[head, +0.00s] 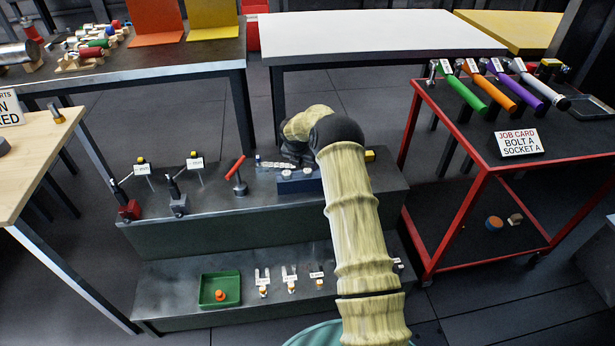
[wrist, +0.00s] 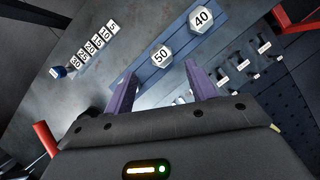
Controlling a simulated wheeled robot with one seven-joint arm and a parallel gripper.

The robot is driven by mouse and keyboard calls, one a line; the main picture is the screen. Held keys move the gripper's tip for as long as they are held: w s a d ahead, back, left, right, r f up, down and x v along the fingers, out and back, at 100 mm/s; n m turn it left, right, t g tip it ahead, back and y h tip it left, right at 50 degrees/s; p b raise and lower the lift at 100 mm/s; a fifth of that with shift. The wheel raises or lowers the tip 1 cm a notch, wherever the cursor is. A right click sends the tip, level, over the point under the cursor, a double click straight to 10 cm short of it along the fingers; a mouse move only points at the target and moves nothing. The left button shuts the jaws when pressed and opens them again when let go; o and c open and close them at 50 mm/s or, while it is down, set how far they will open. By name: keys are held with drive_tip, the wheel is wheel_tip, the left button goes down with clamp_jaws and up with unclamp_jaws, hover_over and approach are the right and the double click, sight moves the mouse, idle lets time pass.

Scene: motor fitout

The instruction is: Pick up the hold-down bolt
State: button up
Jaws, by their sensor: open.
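My gripper (wrist: 162,74) is open, its two purple fingers apart and pointing down at the shelf. In the head view it is mostly hidden behind my arm, near a blue block (head: 298,187). The same blue block (wrist: 140,70) shows in the wrist view with two hexagonal heads on it, marked 50 (wrist: 160,57) and 40 (wrist: 201,19). The 50 head appears between and just beyond the fingertips; nothing is visibly gripped. No part is labelled as the hold-down bolt, so I cannot tell which it is.
A row of numbered tags (wrist: 92,47) and a red-handled tool (head: 236,170) are left of the block. A green tray (head: 228,290) with an orange part stands on the lower step. A red cart (head: 488,178) stands right; a white table (head: 350,35) is behind.

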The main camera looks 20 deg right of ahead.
sight(307, 171)
drive_tip(key=shift+b+x, duration=0.75)
drive_tip(key=shift+x, duration=1.9)
drive_tip(key=shift+s, duration=0.1)
drive_tip(key=c, duration=1.2)
